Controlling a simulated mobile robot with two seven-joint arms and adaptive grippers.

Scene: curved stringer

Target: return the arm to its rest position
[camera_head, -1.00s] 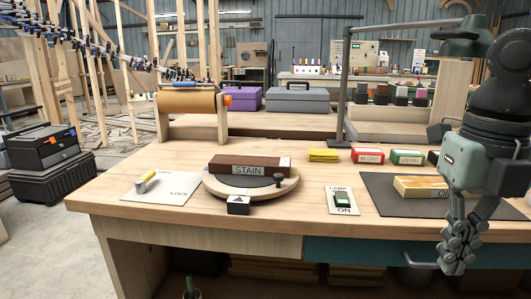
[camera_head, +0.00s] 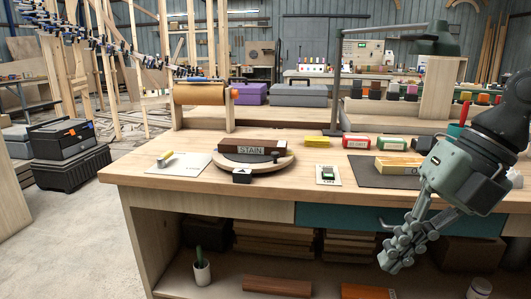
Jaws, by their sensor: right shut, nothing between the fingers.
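My right gripper (camera_head: 402,246) shows at the right of the head view, at the end of my dark and grey-green arm. Its fingers are shut with nothing between them. They point down and to the left in front of the workbench (camera_head: 230,196), before its teal drawer front (camera_head: 345,217). The gripper looks apart from everything on the bench top. My left gripper is not in view.
On the bench stand a turntable (camera_head: 280,164) bearing a brown STAIN block (camera_head: 262,143), a LOCK plate (camera_head: 185,168), a lamp switch (camera_head: 327,173) and a dark mat (camera_head: 370,179) with a wooden box.

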